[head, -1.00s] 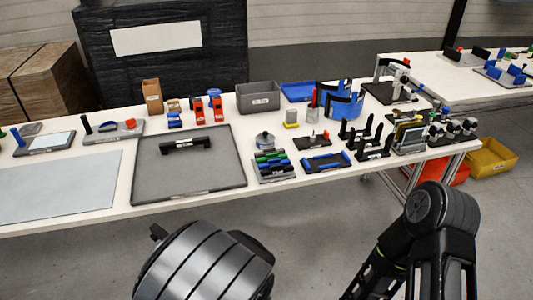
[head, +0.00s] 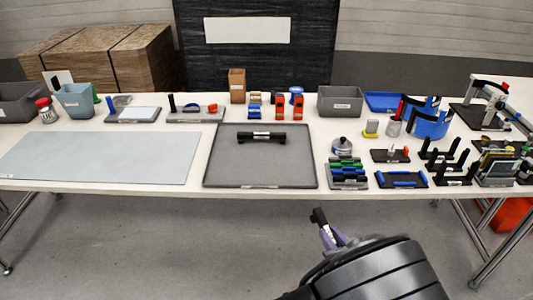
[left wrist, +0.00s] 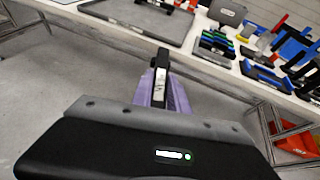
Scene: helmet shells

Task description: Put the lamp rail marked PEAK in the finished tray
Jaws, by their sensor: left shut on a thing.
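My left gripper (head: 328,232) shows purple fingers in front of the table, below its front edge. It is shut on a short black bar with a white label (head: 319,216), probably a lamp rail; the label is unreadable. In the left wrist view the bar (left wrist: 161,72) stands out beyond the fingers (left wrist: 163,92). A similar black rail with a white label (head: 262,137) lies on a large dark-rimmed grey tray (head: 235,170). I cannot read which tray is marked finished. My right gripper is not in view.
A grey mat (head: 100,158) covers the table's left part. A rack of coloured bars (head: 347,178), a blue-edged tray (head: 402,179) and black stands (head: 455,170) crowd the right. A grey bin (head: 340,102) and blue tray (head: 384,102) stand behind. The large tray's front half is bare.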

